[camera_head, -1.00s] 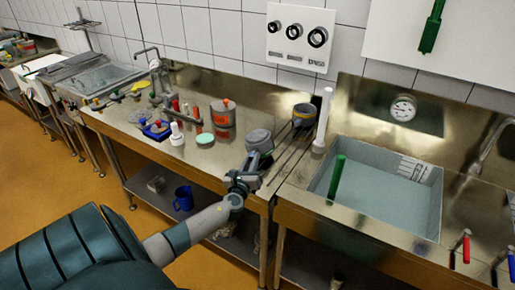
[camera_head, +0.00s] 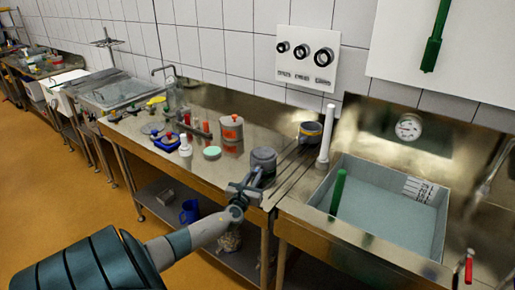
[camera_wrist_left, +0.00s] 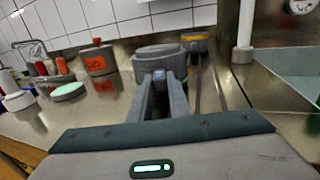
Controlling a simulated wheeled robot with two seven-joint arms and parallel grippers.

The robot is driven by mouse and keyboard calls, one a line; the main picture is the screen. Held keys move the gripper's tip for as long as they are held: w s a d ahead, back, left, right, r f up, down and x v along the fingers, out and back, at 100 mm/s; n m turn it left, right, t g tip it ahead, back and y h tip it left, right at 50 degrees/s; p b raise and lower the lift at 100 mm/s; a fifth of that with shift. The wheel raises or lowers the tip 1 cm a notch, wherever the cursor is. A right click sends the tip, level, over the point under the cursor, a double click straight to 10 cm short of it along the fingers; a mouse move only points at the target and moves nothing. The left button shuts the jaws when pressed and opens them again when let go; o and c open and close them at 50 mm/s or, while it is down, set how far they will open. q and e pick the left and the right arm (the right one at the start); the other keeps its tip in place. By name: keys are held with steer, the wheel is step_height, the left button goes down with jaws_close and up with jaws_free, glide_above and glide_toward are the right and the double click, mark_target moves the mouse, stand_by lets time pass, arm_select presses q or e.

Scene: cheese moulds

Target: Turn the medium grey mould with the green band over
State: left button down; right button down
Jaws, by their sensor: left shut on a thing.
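A grey mould (camera_head: 263,157) is at the front of the steel counter, left of the basin. My left gripper (camera_head: 256,178) is shut on this mould from the near side. In the wrist view the fingertips (camera_wrist_left: 160,76) meet its near wall. I cannot tell whether its base touches the counter. My right gripper is not in view.
A second grey mould with a yellow band (camera_head: 311,131) stands behind, near a white upright post (camera_head: 326,136). An orange-marked tin (camera_head: 231,134) and a pale green disc (camera_head: 212,153) stand to the left. The basin (camera_head: 418,242) with a green rod (camera_head: 338,192) is to the right.

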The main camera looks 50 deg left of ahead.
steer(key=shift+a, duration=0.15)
arm_select(q)
steer(key=c, duration=1.6)
jaws_free()
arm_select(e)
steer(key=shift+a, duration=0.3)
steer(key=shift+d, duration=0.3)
arm_select(q)
steer(key=shift+s+d, duration=0.1)
steer(key=shift+s, duration=0.1)
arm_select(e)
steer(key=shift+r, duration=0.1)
arm_select(q)
steer(key=shift+s+d+p, duration=0.3)
steer(key=shift+s+p, duration=0.1)
steer(key=shift+s, duration=0.15)
steer(key=shift+p+v, duration=0.35)
steer(key=shift+v, duration=0.7)
steer(key=shift+p+v, duration=0.5)
steer(key=shift+v, duration=1.15)
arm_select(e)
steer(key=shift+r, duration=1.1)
